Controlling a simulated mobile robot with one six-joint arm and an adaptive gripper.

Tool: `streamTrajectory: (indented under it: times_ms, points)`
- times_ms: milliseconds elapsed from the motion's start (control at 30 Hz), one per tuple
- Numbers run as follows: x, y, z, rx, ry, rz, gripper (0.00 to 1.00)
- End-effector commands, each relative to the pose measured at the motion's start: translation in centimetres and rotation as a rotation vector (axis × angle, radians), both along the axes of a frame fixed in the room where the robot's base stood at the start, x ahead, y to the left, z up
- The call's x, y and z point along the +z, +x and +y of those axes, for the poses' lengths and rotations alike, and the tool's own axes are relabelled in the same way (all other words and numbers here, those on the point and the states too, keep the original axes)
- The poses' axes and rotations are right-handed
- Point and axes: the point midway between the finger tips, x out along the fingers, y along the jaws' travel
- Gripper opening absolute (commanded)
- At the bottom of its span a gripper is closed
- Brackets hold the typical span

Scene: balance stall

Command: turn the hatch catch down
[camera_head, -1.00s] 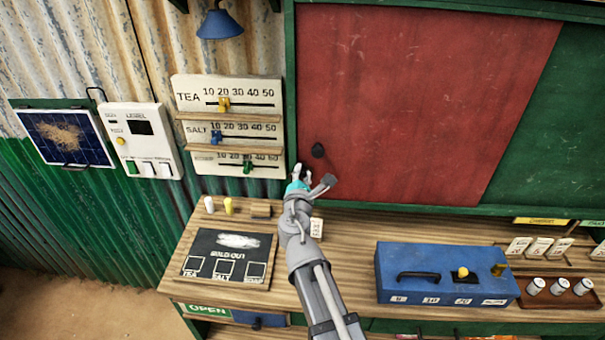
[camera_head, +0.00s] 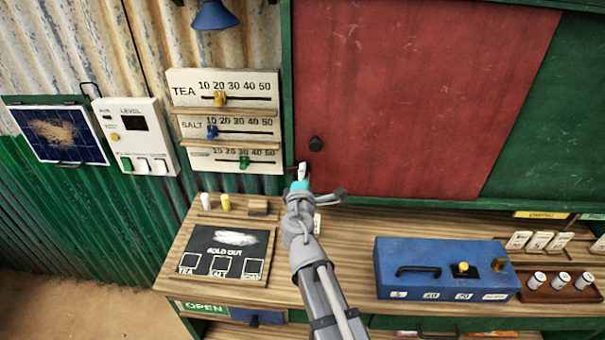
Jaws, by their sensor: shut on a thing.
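The red hatch panel (camera_head: 420,85) fills the upper middle, in a green frame. A dark knob (camera_head: 316,144) sits near its lower left corner. My gripper (camera_head: 301,172) is at the left frame post, just below and left of that knob, with its fingers closed. A small dark piece, which looks like the hatch catch (camera_head: 290,168), shows at the left of the fingertips. My gripper is shut on it. The fingers hide most of the catch, so its exact angle cannot be told.
A slider board (camera_head: 226,108) hangs close on the left. Below are a slate (camera_head: 226,241) and small pegs on the wooden counter. A blue box (camera_head: 440,285) and a tray of small jars (camera_head: 562,291) stand at right. The counter between slate and box lies under my arm.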

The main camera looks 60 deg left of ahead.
Motion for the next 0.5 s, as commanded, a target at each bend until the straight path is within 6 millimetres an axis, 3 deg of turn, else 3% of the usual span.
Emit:
streamTrajectory:
  times_ms: [500]
  points:
    - [-1.32, 0.15, -0.08, 0.001, 0.161, 0.239, 0.00]
